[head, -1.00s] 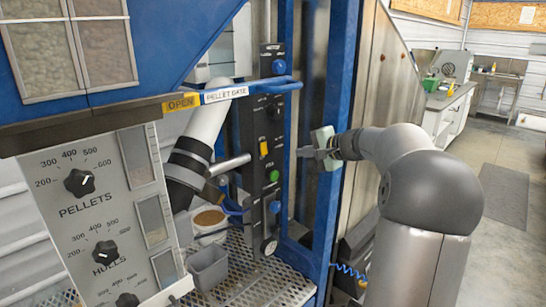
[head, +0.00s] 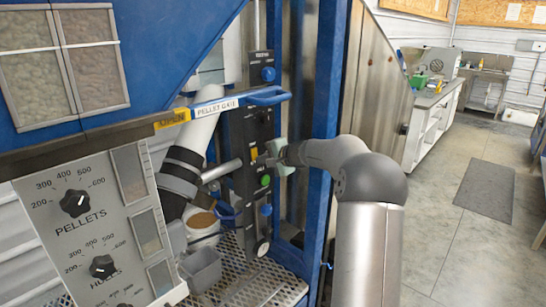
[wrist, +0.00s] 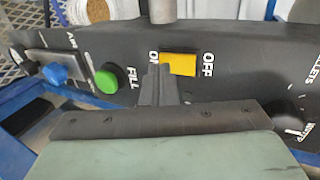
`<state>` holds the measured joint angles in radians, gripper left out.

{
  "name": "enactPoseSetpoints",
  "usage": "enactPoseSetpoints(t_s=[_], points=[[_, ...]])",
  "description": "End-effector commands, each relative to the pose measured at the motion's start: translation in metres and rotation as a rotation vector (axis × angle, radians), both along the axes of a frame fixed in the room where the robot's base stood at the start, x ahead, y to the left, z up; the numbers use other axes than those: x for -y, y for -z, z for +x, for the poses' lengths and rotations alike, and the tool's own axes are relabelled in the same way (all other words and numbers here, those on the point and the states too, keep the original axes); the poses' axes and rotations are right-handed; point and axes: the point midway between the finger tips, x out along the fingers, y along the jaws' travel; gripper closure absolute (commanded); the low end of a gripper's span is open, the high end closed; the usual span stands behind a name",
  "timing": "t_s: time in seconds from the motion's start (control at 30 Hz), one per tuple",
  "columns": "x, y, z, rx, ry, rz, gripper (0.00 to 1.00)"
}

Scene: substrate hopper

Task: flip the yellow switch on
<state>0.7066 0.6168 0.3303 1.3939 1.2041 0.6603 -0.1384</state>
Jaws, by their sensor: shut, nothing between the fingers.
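The yellow switch (head: 254,153) is on the narrow black upright panel (head: 238,128). In the wrist view, the yellow switch (wrist: 178,64) sits between the ON label at its left and the OFF label at its right. My gripper (head: 266,160) is right at the panel, just beside the switch. In the wrist view my gripper's fingers (wrist: 155,72) are shut with nothing between them, and their tips lie at the ON end of the switch. I cannot tell whether they touch it. The tips hide part of the ON label.
A green FILL button (wrist: 107,80) and a blue knob (wrist: 54,73) are on the same panel. A black knob (wrist: 293,112) is at the right in the wrist view. A blue post (head: 328,90) stands close to my arm. The floor (head: 460,235) at right is open.

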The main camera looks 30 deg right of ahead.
Motion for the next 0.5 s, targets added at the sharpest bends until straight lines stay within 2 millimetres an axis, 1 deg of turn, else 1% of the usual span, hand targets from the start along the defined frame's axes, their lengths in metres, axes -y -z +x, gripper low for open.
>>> enactPoseSetpoints(t_s=[0.13,0.5], points=[[-0.0016,0.0009,0.0056,-0.001,0.001,0.000,1.00],[-0.0018,0.0035,0.0062,0.004,0.001,0.002,1.00]])
